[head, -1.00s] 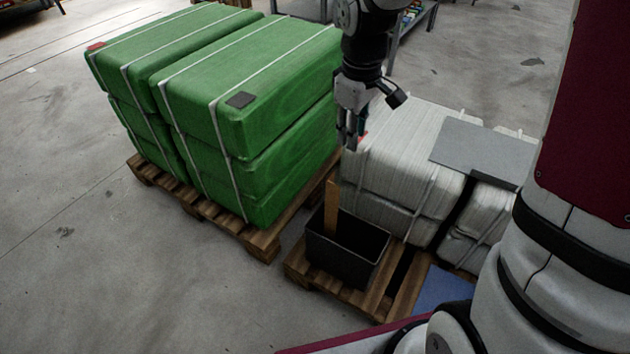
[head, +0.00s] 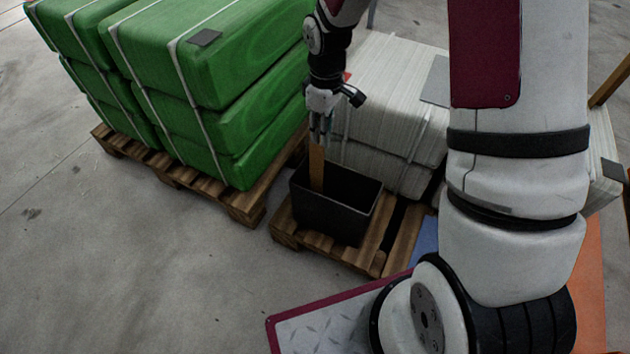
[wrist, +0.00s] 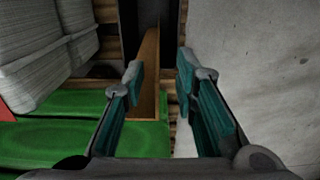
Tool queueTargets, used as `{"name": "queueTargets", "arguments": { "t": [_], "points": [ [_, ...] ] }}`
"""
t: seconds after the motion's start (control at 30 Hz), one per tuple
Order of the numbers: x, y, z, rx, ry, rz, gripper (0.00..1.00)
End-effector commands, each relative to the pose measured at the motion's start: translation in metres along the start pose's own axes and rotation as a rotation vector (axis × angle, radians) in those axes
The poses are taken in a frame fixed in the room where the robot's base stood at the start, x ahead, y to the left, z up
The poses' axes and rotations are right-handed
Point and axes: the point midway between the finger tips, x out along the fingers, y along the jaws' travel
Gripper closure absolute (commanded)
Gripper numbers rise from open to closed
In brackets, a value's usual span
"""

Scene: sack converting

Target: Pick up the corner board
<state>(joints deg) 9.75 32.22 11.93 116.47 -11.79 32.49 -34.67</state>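The corner board is a narrow brown strip (head: 317,168) standing nearly upright in a black bin (head: 345,215); its lower end is hidden inside. My gripper (head: 321,135) is just above the board's top end in the head view, pointing down. In the wrist view, the two teal-padded fingers (wrist: 160,80) are apart. The board (wrist: 149,75) shows in the space between them, closer to the left finger. I see no clear contact, and the fingers are not closed on it.
The bin stands on a wooden pallet (head: 287,232) beside white stacked sacks (head: 390,105). Green strapped bales (head: 215,75) stand close on the left on another pallet (head: 243,205). A grey sheet (head: 436,80) lies on the white stack. Open concrete floor (head: 120,270) is at front left.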

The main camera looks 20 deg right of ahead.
Motion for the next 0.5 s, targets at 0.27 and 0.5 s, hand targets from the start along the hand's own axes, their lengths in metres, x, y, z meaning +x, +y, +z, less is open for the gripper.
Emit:
{"name": "queueTargets", "arguments": {
  "t": [0.27,0.5],
  "points": [
    [0.016,0.001,0.000,0.001,0.000,0.001,0.73],
    [0.044,0.002,-0.001,0.001,0.000,0.000,0.73]
  ]
}}
